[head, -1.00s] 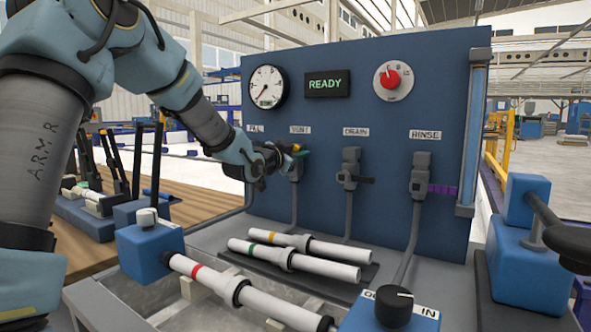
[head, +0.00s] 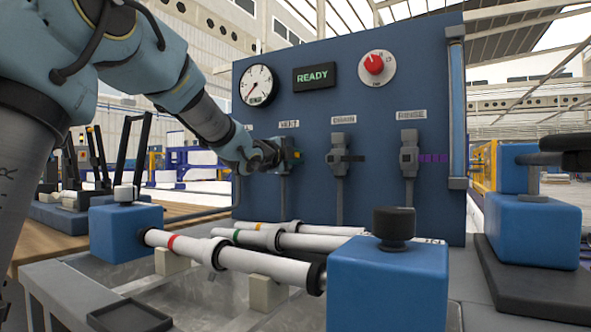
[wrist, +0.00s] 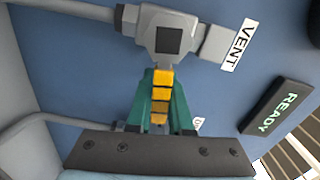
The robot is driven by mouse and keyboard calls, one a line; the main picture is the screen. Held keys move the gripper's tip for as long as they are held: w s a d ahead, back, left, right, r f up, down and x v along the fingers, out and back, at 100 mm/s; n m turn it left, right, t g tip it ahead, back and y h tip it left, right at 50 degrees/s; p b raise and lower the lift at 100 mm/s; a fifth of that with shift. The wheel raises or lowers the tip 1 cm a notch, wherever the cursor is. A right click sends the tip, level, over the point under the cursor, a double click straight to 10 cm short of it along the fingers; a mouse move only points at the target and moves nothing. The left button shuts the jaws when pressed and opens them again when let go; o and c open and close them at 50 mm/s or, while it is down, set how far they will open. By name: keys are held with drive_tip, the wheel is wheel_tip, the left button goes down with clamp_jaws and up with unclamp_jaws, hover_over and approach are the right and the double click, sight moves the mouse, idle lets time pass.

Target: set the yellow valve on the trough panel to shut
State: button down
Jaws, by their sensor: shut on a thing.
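The yellow valve handle (wrist: 161,93) sits at the valve body (wrist: 168,33) under the VENT label on the blue trough panel (head: 390,100). In the wrist view it extends from the body, crosswise to the grey pipe, toward the DRAIN side. My gripper (wrist: 160,85) is shut on the handle, with teal fingers on both sides of it. In the head view my gripper (head: 294,156) reaches the VENT valve from the left; the handle is small there and mostly hidden by my gripper.
The DRAIN valve (head: 340,155) and RINSE valve (head: 409,154) stand to the right, with dark and purple handles pointing right. A gauge (head: 257,85), READY display (head: 315,76) and red knob (head: 375,64) are above. White pipes (head: 258,264) and blue blocks (head: 390,275) lie in front.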

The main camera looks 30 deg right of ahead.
drive_tip(key=shift+f+m+b, duration=0.5)
drive_tip(key=shift+m+b, duration=0.2)
drive_tip(key=shift+b, duration=0.2)
drive_tip(key=c, duration=0.8)
unclamp_jaws()
drive_tip(key=v, duration=1)
drive_tip(key=shift+s+a, duration=0.15)
drive_tip(key=shift+a, duration=0.25)
